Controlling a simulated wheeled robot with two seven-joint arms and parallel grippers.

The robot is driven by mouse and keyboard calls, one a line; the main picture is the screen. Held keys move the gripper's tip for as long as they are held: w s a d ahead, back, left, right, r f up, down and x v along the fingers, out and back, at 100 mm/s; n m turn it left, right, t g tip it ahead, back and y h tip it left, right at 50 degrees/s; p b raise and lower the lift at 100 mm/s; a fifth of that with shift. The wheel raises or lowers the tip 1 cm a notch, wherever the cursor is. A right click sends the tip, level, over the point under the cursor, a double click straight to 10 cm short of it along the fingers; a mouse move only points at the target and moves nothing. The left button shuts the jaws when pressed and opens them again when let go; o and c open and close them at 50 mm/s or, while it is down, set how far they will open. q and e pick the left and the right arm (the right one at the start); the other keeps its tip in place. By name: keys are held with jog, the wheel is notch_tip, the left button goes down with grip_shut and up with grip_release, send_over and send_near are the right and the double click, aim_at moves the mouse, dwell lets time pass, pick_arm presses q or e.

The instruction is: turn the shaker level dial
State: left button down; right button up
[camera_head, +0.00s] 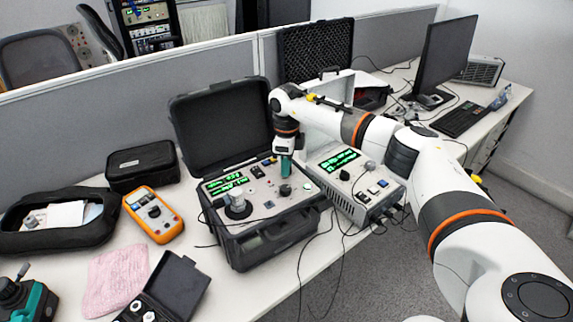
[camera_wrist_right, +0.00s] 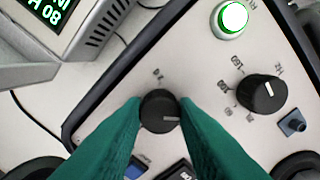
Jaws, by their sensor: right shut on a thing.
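The shaker unit (camera_head: 262,250) is an open black case with a light panel and a green-lit display (camera_head: 224,183). My right gripper (camera_head: 286,176) reaches down over the panel's far right part. In the right wrist view its two green fingers (camera_wrist_right: 160,118) are shut on a small black dial (camera_wrist_right: 160,106), one on each side. The dial's white pointer line points right in that view. I cannot read which label belongs to this dial. In the head view the fingers hide it. My left gripper is not in view.
A second black dial (camera_wrist_right: 262,95), a lit green button (camera_wrist_right: 230,18) and a blue connector (camera_wrist_right: 292,123) are close by. A grey instrument (camera_head: 362,195) stands right of the case. An orange multimeter (camera_head: 153,215) and a pink cloth (camera_head: 117,280) lie left. Cables hang in front.

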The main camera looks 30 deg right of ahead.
dwell(0.4)
jog(key=shift+r, duration=0.1)
jog(key=o, duration=1)
notch_tip(320, 180, up, 12)
jog(key=shift+f+b, duration=0.1)
jog(key=shift+b, duration=0.85)
